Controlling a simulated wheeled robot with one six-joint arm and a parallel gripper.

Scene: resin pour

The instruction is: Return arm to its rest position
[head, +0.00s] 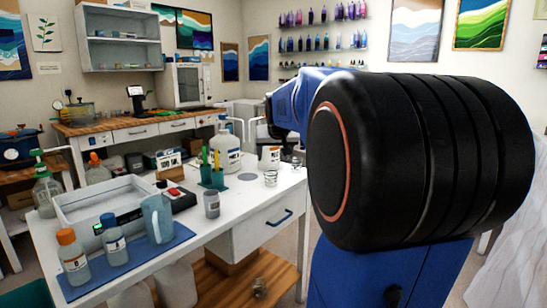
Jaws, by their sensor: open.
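My arm fills the right half of the head view, with a large black ribbed joint and blue links close to the camera. The arm is raised and folded beside the white worktable (215,238). My gripper does not show clearly; the arm's far end is hidden behind the black joint. I see nothing held by the arm.
The worktable bears a white tray (75,213), a blue-grey pitcher (158,219), a grey cup (212,205), a large white jug (227,155) and several bottles. A clear cup (271,178) stands near its right edge. A wooden-topped bench (140,122) stands behind.

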